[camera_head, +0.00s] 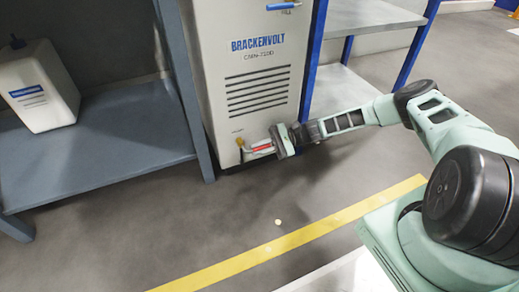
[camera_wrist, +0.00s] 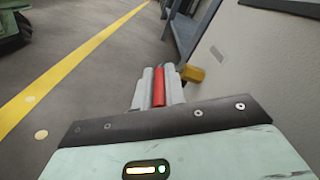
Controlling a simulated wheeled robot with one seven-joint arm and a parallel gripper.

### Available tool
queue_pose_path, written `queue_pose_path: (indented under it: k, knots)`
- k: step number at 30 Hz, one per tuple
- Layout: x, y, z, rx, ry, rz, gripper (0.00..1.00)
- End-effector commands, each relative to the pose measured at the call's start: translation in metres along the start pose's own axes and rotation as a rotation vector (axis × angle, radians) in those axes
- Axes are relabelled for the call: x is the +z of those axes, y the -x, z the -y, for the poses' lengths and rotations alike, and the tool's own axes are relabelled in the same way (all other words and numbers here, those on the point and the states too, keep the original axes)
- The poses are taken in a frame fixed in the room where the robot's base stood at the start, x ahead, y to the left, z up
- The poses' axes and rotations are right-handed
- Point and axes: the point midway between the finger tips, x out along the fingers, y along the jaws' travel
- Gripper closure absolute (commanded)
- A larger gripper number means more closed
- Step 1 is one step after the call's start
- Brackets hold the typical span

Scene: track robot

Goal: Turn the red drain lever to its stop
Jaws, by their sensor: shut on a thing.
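The red drain lever (camera_head: 261,149) is low on the front of the white BRACKENVOLT cabinet (camera_head: 258,55), beside a small brass fitting (camera_head: 240,143). My gripper (camera_head: 262,149) reaches in from the right and is shut on the lever. In the wrist view the red lever (camera_wrist: 158,86) lies between the two grey fingers of my gripper (camera_wrist: 158,88). The brass fitting (camera_wrist: 192,74) shows just to the right of the fingertips. The fingers hide part of the lever, and I cannot tell its exact angle or where its stop is.
A grey shelf (camera_head: 100,130) with a white jug (camera_head: 38,85) stands left of the cabinet. A shelf rack with blue posts (camera_head: 345,85) stands to the right. A yellow floor line (camera_head: 300,237) crosses in front. The floor before the cabinet is mostly clear.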

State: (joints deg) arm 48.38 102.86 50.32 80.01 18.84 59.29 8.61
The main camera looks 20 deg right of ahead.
Motion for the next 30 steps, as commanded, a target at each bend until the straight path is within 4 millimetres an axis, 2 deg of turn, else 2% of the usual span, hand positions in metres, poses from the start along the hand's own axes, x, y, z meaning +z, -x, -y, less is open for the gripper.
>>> queue_pose_path:
  k: [8, 9, 10, 11, 22, 26, 30]
  knots:
    - [0.000, -0.001, 0.001, 0.000, 0.000, 0.001, 1.00]
    - [0.000, -0.001, 0.001, 0.000, 0.000, 0.001, 0.77]
    - [0.000, -0.001, 0.001, 0.000, 0.000, 0.001, 0.68]
    - [0.000, -0.001, 0.001, 0.000, 0.000, 0.000, 0.66]
    - [0.001, 0.006, 0.001, 0.000, 0.000, -0.002, 0.66]
    - [0.002, 0.025, 0.002, 0.000, -0.001, -0.005, 0.66]
    - [0.002, 0.056, 0.003, 0.000, -0.001, -0.006, 0.66]
